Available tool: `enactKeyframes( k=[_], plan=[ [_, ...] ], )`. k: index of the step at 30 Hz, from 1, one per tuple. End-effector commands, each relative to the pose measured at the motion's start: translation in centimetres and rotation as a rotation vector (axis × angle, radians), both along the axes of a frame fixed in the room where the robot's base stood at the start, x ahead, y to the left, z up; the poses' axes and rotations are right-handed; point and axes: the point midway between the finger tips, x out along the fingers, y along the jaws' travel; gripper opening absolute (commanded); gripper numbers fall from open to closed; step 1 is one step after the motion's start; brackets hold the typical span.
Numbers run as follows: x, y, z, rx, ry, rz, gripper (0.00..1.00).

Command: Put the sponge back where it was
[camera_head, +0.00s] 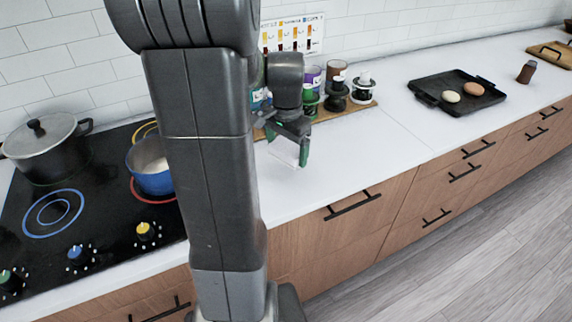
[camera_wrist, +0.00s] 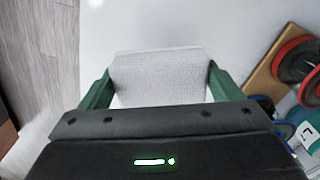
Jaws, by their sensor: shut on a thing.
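The sponge (camera_wrist: 160,78) is a pale, whitish block with a speckled face. In the wrist view it sits between the two green fingers of my gripper (camera_wrist: 160,85), which is shut on it. In the head view my gripper (camera_head: 288,150) is over the white counter, in front of the board with jars, and the sponge (camera_head: 283,151) shows as a pale patch between the fingers. I cannot tell whether the sponge touches the counter. My arm hides part of the counter to the left.
A wooden board (camera_head: 366,104) with several jars stands behind my gripper. A black tray (camera_head: 428,91) with two round items is to the right. A black stove (camera_head: 103,225) with a blue pot (camera_head: 143,178) and a grey pot (camera_head: 45,150) is left. The counter (camera_head: 350,155) right of my gripper is clear.

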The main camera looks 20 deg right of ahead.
Motion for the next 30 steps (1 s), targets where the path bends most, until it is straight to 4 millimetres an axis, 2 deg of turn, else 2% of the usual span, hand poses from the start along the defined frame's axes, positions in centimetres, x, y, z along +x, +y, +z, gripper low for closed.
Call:
enactKeyframes(
  k=[1, 13, 26, 27, 28, 30],
  plan=[
    [-0.1, 0.0, -0.9, 0.002, 0.003, 0.000, 0.67],
    [-0.1, 0.0, -5.6, 0.001, 0.003, 0.000, 0.67],
    [0.0, 0.0, -6.4, 0.000, -0.001, 0.000, 0.67],
    [0.0, 0.0, -6.2, 0.000, -0.001, 0.000, 0.94],
    [0.0, 0.0, -6.2, 0.000, -0.001, 0.000, 0.99],
    [0.0, 0.0, -6.2, 0.000, -0.001, 0.000, 1.00]
  ],
)
